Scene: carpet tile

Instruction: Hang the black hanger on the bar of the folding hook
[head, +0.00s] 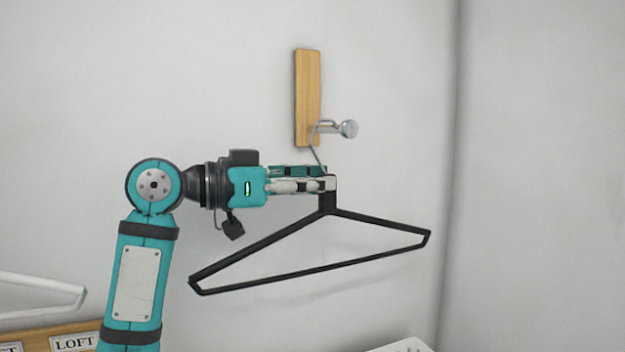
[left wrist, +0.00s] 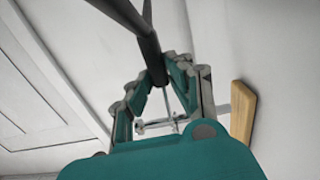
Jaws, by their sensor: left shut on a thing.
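The black hanger (head: 331,207) hangs below my left gripper (head: 322,183), its long bottom bar tilted up to the right. My left gripper is shut on the hanger's neck; the left wrist view shows the dark neck (left wrist: 153,60) between the fingers (left wrist: 160,72). The hanger's thin grey wire hook (head: 314,148) rises from the fingers and curves at the folding hook's metal bar (head: 329,127). I cannot tell whether the wire rests on the bar or only overlaps it. The folding hook's wooden plate (head: 307,85) is on the wall and also shows in the wrist view (left wrist: 242,110). My right gripper is out of view.
A white hanger (head: 45,285) is at the lower left, above a wooden board with a LOFT label (head: 73,342). A white object (head: 402,346) shows at the bottom edge. The wall right of the hook is bare up to a corner.

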